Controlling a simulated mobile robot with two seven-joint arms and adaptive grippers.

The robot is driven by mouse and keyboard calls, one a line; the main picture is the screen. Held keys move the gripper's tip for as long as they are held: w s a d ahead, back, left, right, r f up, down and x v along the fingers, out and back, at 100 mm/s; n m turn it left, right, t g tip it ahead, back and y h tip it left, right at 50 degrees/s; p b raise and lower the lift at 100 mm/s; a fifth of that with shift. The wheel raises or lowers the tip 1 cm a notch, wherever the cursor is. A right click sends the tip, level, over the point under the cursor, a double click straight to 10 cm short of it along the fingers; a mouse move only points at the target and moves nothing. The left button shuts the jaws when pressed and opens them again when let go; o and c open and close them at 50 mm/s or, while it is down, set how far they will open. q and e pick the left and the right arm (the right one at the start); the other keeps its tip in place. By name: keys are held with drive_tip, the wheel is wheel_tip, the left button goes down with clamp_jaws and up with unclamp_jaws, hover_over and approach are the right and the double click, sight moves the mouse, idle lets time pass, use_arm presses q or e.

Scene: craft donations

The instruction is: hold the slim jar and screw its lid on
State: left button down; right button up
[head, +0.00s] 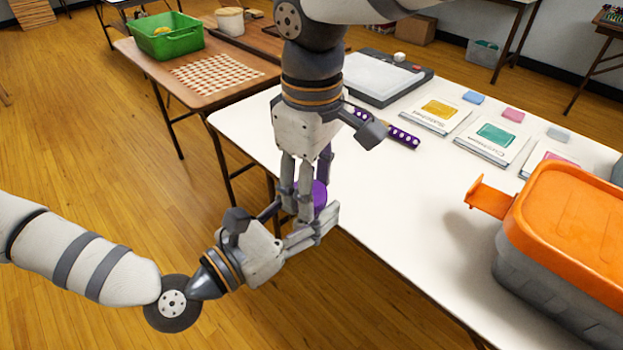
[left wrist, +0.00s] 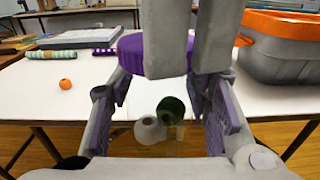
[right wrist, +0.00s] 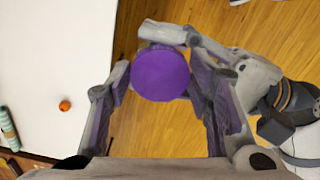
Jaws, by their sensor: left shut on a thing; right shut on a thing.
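The slim jar (left wrist: 150,98) is clear, with dark green and white things showing inside it. It stands upright between the fingers of my left gripper (left wrist: 160,110), which is shut on it just off the table's front edge. The purple lid (right wrist: 160,74) sits at the jar's top; it also shows in the head view (head: 319,194). My right gripper (right wrist: 160,70) comes down from above and is shut on the lid, fingers on either side. The fingers hide part of the lid's rim, and I cannot tell how tightly it sits. The jar is mostly hidden in the head view.
The white table (head: 390,215) has free room behind the grippers. A grey box with an orange lid (head: 575,225) stands at the right. A purple dotted roll (head: 400,137), labelled cards (head: 495,137) and a grey-framed board (head: 385,76) lie farther back. An orange ball (left wrist: 65,84) rests on the table.

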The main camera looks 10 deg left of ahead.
drive_tip(key=shift+f, duration=0.15)
drive_tip(key=shift+c, duration=0.2)
drive_tip(key=shift+d+f, duration=0.1)
drive_tip(key=shift+c, duration=0.7)
drive_tip(key=shift+c, duration=0.5)
drive_tip(key=shift+o, duration=0.2)
drive_tip(key=m, duration=0.5)
drive_tip(key=shift+s+m, duration=0.15)
drive_tip(key=shift+m, duration=0.15)
drive_tip(key=shift+a, duration=0.2)
drive_tip(key=shift+c, duration=0.2)
drive_tip(key=o, duration=1)
